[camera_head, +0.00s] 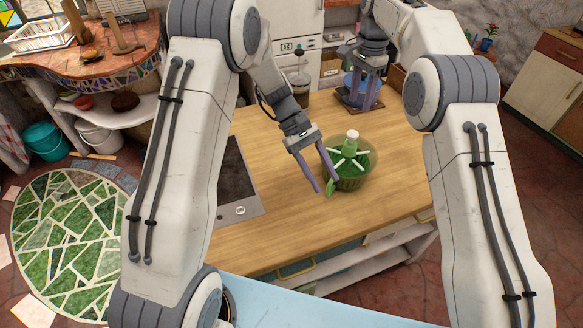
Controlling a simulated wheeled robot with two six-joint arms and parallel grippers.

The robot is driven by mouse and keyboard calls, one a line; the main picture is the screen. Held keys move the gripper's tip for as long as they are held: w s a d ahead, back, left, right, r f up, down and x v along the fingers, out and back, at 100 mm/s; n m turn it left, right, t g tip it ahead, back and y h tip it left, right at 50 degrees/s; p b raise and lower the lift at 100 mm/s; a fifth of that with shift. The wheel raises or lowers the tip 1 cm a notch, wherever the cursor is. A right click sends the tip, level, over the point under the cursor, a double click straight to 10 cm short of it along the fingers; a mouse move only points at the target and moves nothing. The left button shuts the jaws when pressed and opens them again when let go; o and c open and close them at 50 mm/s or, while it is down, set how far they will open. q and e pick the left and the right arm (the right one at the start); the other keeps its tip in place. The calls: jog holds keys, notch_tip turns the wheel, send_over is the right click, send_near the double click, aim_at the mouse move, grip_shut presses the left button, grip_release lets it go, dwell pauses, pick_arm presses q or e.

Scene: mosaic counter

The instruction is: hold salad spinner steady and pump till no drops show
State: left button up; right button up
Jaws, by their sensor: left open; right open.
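The salad spinner (352,182) stands upright on the wooden counter. It has a green, see-through look, a green lid with pale spokes and a white knob (352,135) on top. My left gripper (326,186) is open at the spinner's left side, with one finger overlapping its edge in the picture; I cannot tell whether it touches. Water drops are too small to make out.
A dark hob (234,172) lies to the left of the spinner. The counter (265,235) in front is clear.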

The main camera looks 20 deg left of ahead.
pick_arm(q)
jog(key=w+a+f+n+t+h, duration=0.1)
jog(key=w+a+f+n+h, duration=0.1)
jog(key=a+f, duration=0.1)
jog(key=w+a+f+n+t+h, duration=0.1)
jog(key=w+a+f+n, duration=0.2)
jog(key=w+a+f+n+t+h, duration=0.1)
jog(key=w+a+f+n+h, duration=0.1)
jog(key=w+a+f+n, duration=0.1)
jog(key=shift+w+a+f+h, duration=0.2)
jog(key=shift+a+f+h, duration=0.1)
jog(key=shift+a+f, duration=0.2)
jog(key=x, duration=1)
jog(key=shift+w+d+f, duration=0.15)
jog(key=shift+f, duration=0.05)
grip_shut()
